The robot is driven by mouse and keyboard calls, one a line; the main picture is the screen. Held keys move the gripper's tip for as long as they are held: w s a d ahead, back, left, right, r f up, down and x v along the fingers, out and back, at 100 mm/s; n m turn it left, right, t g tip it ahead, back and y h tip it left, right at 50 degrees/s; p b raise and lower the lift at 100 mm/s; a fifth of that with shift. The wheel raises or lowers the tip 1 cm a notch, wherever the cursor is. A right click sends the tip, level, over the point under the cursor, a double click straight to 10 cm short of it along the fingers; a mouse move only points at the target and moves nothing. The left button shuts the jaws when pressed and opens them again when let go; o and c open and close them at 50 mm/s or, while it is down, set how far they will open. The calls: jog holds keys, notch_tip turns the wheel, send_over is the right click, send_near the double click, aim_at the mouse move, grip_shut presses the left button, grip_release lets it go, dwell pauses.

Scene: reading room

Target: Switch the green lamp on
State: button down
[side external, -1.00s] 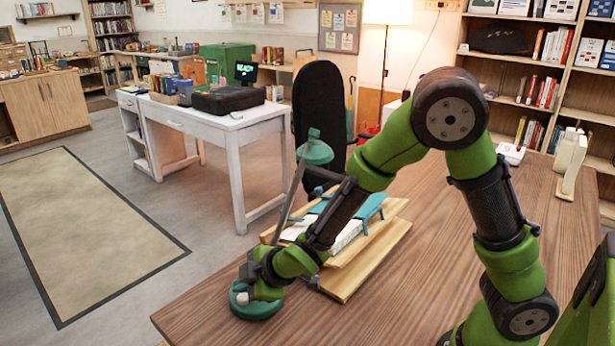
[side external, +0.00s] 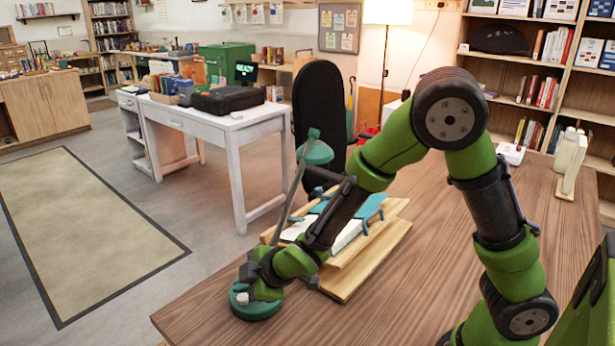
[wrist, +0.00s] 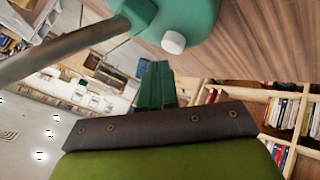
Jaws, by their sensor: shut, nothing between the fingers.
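The green lamp stands on the wooden table, with a round green base (side external: 257,309), a grey stem (side external: 293,195) and a green shade (side external: 318,151). No glow shows at the shade. A white button (side external: 243,298) sits on the base; it also shows in the wrist view (wrist: 173,41). My gripper (side external: 243,284) is low over the base, close to the button. In the wrist view its green fingers (wrist: 155,68) are shut and empty, their tips just below the button in the picture. I cannot tell whether they touch it.
A wooden stand (side external: 350,275) with an open book and a teal part is right behind the lamp base, beneath my arm. A black upright panel (side external: 318,115) rises beyond it. The table's left edge is close to the base.

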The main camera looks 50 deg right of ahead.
aim_at(246, 299)
jog(key=shift+f, duration=0.15)
jog(key=shift+f, duration=0.3)
jog(key=shift+f, duration=0.35)
dwell(0.4)
jog(key=shift+r, duration=0.8)
notch_tip(246, 299, up, 6)
dwell(0.5)
